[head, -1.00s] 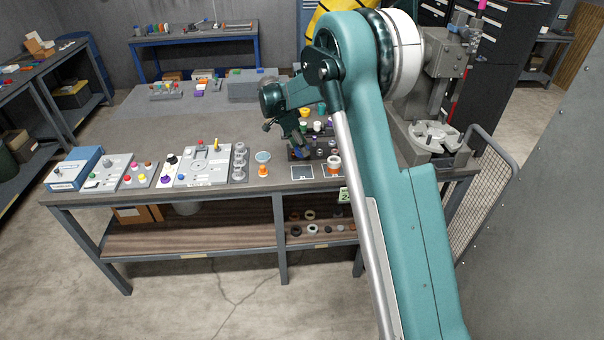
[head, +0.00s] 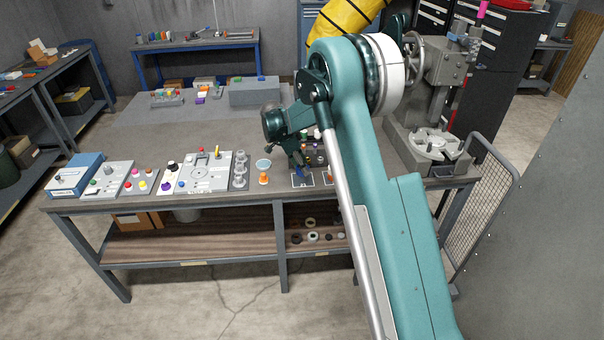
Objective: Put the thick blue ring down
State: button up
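My gripper (head: 299,166) points down over the front part of the grey workbench (head: 190,196), right of the orange stand with the pale blue cup. A small dark blue piece (head: 301,172), which looks like the thick blue ring, shows at its fingertips. The fingers look shut on it, though they are small and partly hidden. It is just above a white-outlined square (head: 302,182) on the bench top. I cannot tell whether the ring touches the bench.
An orange stand with a pale cup (head: 263,178) and a grey stacked column (head: 240,170) stand close on the left. Control panels (head: 205,172) fill the front left. A rack of small coloured parts (head: 316,155) is just behind and right. A grey press (head: 430,130) stands at the right.

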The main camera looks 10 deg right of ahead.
jog(key=shift+f, duration=0.1)
jog(key=shift+f, duration=1.75)
jog(key=shift+f, duration=0.2)
jog(key=o, duration=1)
jog(key=shift+r, duration=0.25)
jog(key=v, duration=1.2)
